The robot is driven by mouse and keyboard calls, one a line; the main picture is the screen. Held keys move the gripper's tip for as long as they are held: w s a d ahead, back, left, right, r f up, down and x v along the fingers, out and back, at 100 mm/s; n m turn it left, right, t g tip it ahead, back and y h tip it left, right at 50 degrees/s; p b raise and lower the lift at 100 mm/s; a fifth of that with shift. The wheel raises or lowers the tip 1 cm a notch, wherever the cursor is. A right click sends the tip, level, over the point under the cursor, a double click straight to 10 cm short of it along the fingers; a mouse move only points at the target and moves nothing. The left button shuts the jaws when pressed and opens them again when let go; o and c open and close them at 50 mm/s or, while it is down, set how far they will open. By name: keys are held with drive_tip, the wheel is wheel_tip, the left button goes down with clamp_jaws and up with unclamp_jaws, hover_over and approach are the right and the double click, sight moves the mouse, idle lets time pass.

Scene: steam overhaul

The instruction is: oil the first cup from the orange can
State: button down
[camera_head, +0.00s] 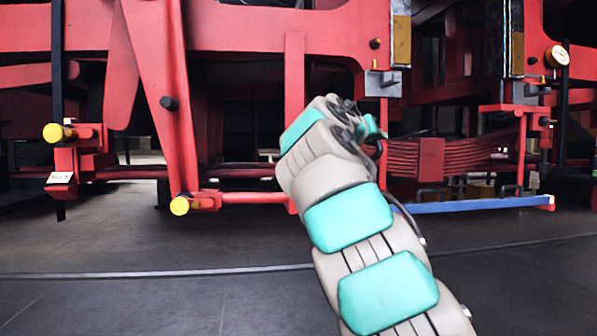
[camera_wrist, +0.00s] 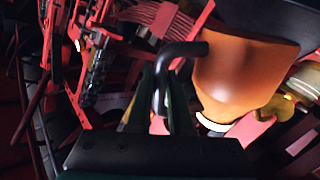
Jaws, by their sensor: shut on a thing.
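The orange can (camera_wrist: 240,80) fills the upper right of the wrist view, tilted in the picture, with a dark top and a black hooked handle (camera_wrist: 185,48). My gripper (camera_wrist: 168,95) is shut on this handle, and the can's body hangs to the right of the fingers. In the head view my arm reaches up to the red engine frame; its far end hides my gripper and the can. I cannot tell which part is the first cup. A grey block (camera_head: 383,83) sits on the red frame just above my arm's end.
Red rods and frame members (camera_head: 240,25) span the view close ahead. Yellow-ended pins (camera_head: 57,133) stick out at left. A leaf spring (camera_head: 400,160) and a blue bar (camera_head: 470,205) lie right of my arm. The dark floor (camera_head: 130,290) is clear.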

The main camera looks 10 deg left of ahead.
drive_tip(key=shift+r+n+p, duration=0.4)
drive_tip(key=shift+n+p, duration=0.2)
drive_tip(key=shift+p, duration=0.55)
idle(0.4)
drive_tip(key=shift+f+m+b, duration=0.3)
drive_tip(key=shift+f+b, duration=0.35)
drive_tip(key=shift+b, duration=0.4)
drive_tip(key=shift+f+m+b, duration=0.2)
drive_tip(key=shift+m+b, duration=0.1)
drive_tip(key=shift+b, duration=0.5)
drive_tip(key=shift+f+m+b, duration=0.4)
drive_tip(key=shift+m+b, duration=0.3)
drive_tip(key=shift+b, duration=0.35)
drive_tip(key=shift+m+t+b, duration=0.3)
drive_tip(key=shift+m+b, duration=0.25)
drive_tip(key=shift+m, duration=0.05)
drive_tip(key=shift+r, duration=0.1)
drive_tip(key=shift+d, duration=0.15)
